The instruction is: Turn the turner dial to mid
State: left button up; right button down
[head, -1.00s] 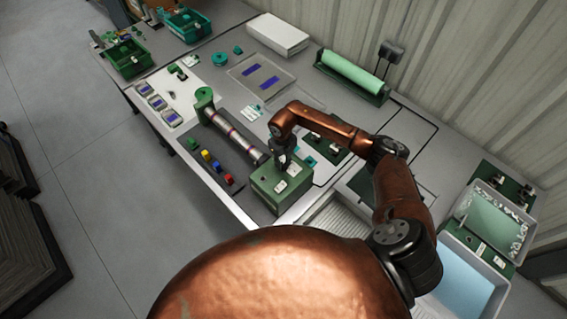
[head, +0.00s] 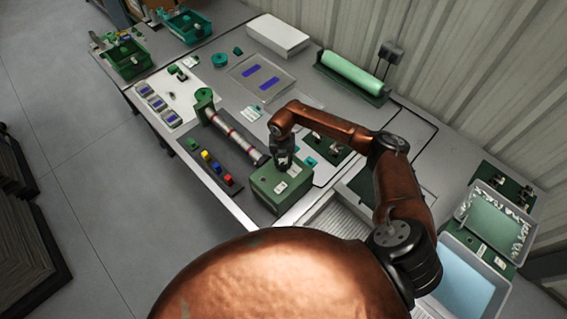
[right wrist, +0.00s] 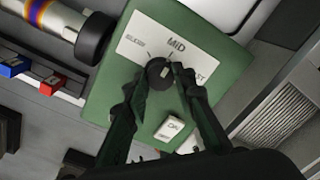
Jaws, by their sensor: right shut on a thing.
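In the right wrist view the green box (right wrist: 110,75) carries a white label marked MID at the top middle, with part of a word ending in ST at the right. The dial (right wrist: 157,70) is a dark round knob below MID. My right gripper (right wrist: 160,72) is shut on the dial, one finger on each side. In the head view my right gripper (head: 282,164) points down at the box top. The dial's pointer direction is unclear. My left gripper is not in view.
A white button (right wrist: 171,128) marked ON sits on the box below the dial. Coloured blocks (head: 216,167) lie left of the tube. A green roller (head: 352,72) stands at the back, and trays (head: 492,222) stand at the right.

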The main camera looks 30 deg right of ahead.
aim_at(283, 165)
dwell(0.4)
jog(key=c, duration=1.6)
grip_release()
jog(key=shift+r, duration=0.1)
notch_tip(283, 165, up, 12)
